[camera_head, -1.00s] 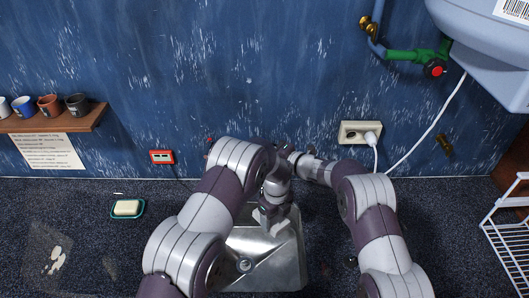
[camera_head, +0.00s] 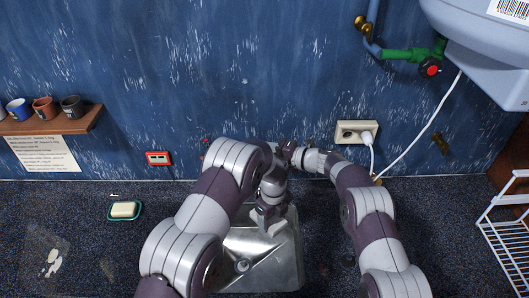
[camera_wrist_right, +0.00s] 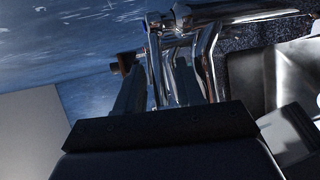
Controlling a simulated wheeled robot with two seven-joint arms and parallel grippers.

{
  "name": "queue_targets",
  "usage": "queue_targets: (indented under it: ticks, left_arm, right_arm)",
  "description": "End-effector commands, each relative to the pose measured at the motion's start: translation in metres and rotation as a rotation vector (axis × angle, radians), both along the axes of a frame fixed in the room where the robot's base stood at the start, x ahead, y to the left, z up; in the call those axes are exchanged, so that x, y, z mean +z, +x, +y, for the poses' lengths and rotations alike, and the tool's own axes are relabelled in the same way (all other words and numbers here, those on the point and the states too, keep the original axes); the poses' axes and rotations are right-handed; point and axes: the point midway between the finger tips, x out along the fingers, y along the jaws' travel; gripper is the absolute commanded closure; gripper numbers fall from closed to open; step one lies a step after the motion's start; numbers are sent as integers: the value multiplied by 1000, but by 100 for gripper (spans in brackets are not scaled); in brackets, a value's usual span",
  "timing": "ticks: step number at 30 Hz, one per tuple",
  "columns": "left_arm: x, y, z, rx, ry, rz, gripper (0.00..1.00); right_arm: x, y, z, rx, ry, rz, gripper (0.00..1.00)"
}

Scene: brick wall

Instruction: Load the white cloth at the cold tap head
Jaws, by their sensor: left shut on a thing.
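My left gripper (camera_head: 267,218) points down over the steel sink (camera_head: 262,262). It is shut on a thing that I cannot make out. My right gripper (camera_head: 284,152) is at the wall behind the sink, largely hidden by my left arm. In the right wrist view, the dark fingers of my right gripper (camera_wrist_right: 158,92) reach up at the chrome tap pipes (camera_wrist_right: 212,62). Their grip is unclear. A copper-coloured round end (camera_wrist_right: 126,62) shows left of the pipes. I cannot make out the white cloth or tell which tap head is cold.
Soap in a green dish (camera_head: 124,210) lies left of the sink. A shelf with mugs (camera_head: 50,125) is on the left wall. A wall socket with a plug (camera_head: 356,132) is near my right arm. A white wire rack (camera_head: 503,235) stands far right.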

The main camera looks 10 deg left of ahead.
Motion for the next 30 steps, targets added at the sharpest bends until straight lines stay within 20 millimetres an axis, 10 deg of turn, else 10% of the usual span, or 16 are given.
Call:
queue_targets:
  ticks: [8,21,30]
  left_arm:
    - [0,0,0,0,0,0,53]
    - [0,0,0,0,0,0,53]
    - [0,0,0,0,0,0,53]
  right_arm:
    - [2,-1,-6,-1,0,0,63]
    - [23,-30,-100,-3,0,0,63]
    - [26,-34,-113,0,0,0,63]
